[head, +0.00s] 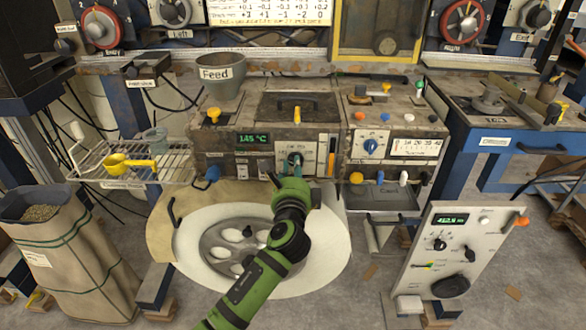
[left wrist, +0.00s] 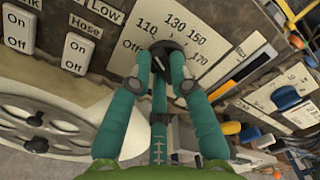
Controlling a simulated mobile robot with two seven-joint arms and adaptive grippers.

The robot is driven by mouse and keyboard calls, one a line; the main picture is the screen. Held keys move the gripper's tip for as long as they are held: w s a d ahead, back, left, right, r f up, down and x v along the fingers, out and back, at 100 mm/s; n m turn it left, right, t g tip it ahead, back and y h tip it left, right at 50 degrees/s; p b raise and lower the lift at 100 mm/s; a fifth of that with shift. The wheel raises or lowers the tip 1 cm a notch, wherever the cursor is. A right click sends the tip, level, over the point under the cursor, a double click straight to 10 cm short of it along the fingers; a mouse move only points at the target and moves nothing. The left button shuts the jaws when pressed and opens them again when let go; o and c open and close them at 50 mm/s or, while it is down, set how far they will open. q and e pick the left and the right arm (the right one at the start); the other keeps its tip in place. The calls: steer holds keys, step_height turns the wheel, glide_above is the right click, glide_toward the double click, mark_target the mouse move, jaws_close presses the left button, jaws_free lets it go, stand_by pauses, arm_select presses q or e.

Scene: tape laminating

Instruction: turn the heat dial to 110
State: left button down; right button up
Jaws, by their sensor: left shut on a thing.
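The heat dial (head: 295,157) is a dark round knob on a pale panel at the front of the middle machine. In the left wrist view the dial (left wrist: 168,47) has Off, 110, 130, 150 and 170 printed around it. My left gripper (head: 294,166), with teal fingers on a green arm, reaches up to the panel. In the left wrist view its fingers are closed around the dial. They hide much of the knob, so I cannot tell its pointer's exact direction. The green display (head: 252,139) left of the dial appears to read 145 °C. My right gripper is not in view.
Labelled switches (left wrist: 77,53) sit left of the dial. A vertical gauge with an orange bar (head: 332,152) and a blue knob (head: 371,147) are to its right. A large white ring with a grey hub (head: 215,250) lies below, close to my left arm.

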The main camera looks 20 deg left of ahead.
arm_select(q)
steer(key=c, duration=1.1)
jaws_free()
steer(key=shift+s, duration=0.1)
steer(key=v, duration=1.2)
